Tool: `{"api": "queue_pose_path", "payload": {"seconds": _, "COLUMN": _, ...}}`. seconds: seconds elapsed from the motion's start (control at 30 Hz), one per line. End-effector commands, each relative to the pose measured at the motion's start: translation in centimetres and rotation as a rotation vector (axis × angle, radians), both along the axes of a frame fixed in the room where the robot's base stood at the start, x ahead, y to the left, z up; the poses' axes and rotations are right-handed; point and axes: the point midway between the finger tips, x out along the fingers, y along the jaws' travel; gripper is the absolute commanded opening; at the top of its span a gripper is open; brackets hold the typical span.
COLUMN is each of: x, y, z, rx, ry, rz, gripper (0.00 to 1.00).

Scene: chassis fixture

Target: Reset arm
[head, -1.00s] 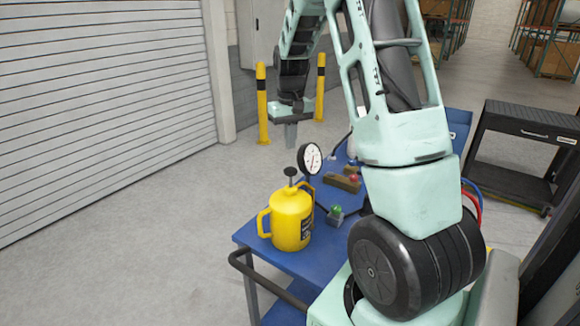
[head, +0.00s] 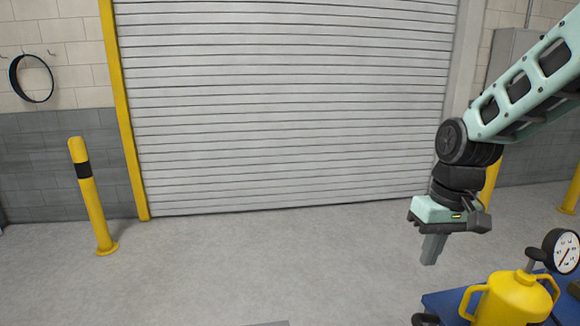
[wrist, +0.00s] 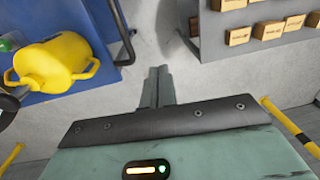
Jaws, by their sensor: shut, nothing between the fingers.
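My gripper (head: 432,249) hangs from the raised arm at the right of the head view, fingers pointing down and together, with nothing between them. It is above the floor, to the left of the blue cart and apart from it. In the wrist view my gripper (wrist: 159,72) shows its two fingers closed side by side over bare floor.
A yellow jug (head: 515,300) with a pressure gauge (head: 563,250) stands on the blue cart (head: 442,300) at lower right. Yellow bollards (head: 92,195) flank a closed roller door (head: 285,110). Small boxes (wrist: 268,30) sit on a grey shelf (wrist: 212,45). The floor mid-left is clear.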

Motion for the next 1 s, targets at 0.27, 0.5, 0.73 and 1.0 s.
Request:
{"api": "queue_pose_path", "payload": {"seconds": 0.27, "x": -11.2, "y": 12.0, "z": -4.7, "rx": -0.007, "ry": -0.01, "rz": 0.356, "gripper": 0.0}}
{"api": "queue_pose_path", "payload": {"seconds": 0.5, "x": -18.9, "y": 14.9, "z": -7.4, "rx": -0.033, "ry": -0.022, "rz": 0.561, "gripper": 0.0}}
{"api": "queue_pose_path", "payload": {"seconds": 0.73, "x": -20.3, "y": 15.1, "z": -7.7, "rx": -0.04, "ry": -0.026, "rz": 0.598, "gripper": 0.0}}
{"api": "queue_pose_path", "payload": {"seconds": 1.0, "x": -20.3, "y": 15.1, "z": -7.7, "rx": -0.04, "ry": -0.026, "rz": 0.596, "gripper": 0.0}}
